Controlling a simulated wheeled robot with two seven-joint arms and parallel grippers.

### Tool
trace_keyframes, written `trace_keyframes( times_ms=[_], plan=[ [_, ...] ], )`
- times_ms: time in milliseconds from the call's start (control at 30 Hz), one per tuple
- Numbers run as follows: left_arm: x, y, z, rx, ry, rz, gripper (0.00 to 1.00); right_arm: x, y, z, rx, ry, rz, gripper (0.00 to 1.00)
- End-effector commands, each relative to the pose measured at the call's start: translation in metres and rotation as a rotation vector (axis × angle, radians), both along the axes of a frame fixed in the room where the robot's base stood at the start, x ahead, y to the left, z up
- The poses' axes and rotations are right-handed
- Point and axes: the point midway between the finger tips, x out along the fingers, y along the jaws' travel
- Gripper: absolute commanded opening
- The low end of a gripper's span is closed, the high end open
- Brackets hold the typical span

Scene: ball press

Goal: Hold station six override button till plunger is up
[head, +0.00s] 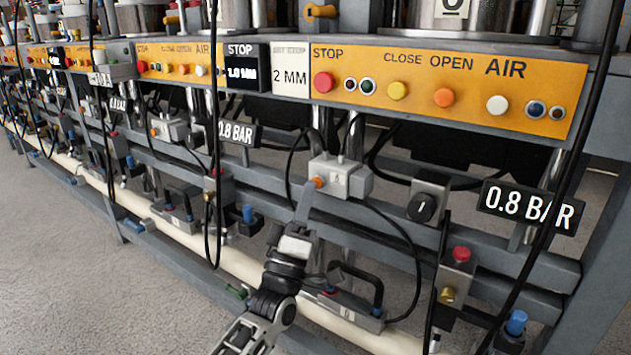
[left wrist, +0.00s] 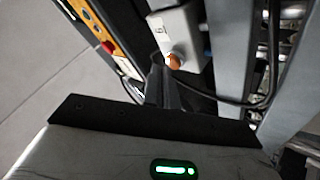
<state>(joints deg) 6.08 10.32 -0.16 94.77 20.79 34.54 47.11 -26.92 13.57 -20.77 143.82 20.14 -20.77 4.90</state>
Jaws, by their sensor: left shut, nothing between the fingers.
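An orange button (head: 318,183) sits on the front of a small grey box (head: 340,178) on the frame below the nearest panel. The button also shows in the left wrist view (left wrist: 174,62). My left gripper (head: 306,198) is shut and empty, its fingertips right at the button; I cannot tell whether they press it. In the left wrist view its dark fingers (left wrist: 156,84) end just beside the button. A metal cylinder (head: 497,18) above the panel is cut off by the top edge, so the plunger's height is hidden. The number on the sign (head: 452,8) is cut off too. My right gripper is not in view.
The yellow panel (head: 450,82) carries STOP, CLOSE, OPEN and AIR controls. A 0.8 BAR display (head: 528,206) and a black rotary switch (head: 426,205) lie to the right. Black cables hang around the box. Similar stations continue left; grey floor (head: 60,260) is clear.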

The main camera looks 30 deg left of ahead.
Motion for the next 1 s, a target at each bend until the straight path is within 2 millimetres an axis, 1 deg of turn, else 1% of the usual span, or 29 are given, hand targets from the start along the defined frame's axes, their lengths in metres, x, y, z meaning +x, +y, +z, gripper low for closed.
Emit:
trace_keyframes(
  times_ms=[33,133,467,567,800,1000],
  plan=[
    [-0.003,0.0,0.002,0.0,-0.001,0.0,0.0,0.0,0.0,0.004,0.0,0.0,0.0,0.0],
    [-0.007,0.001,0.001,0.001,0.0,0.001,0.0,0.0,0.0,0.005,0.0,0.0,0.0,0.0],
    [-0.009,0.001,0.001,0.001,-0.001,0.001,0.0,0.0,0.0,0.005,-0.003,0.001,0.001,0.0],
    [-0.016,0.002,0.002,0.001,0.0,0.001,0.0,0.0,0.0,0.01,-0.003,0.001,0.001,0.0],
    [-0.04,0.003,0.002,0.001,0.001,0.0,0.0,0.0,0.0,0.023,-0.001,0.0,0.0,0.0],
    [-0.056,0.005,0.002,0.001,0.0,0.001,0.0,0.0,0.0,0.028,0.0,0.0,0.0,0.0]
  ],
)
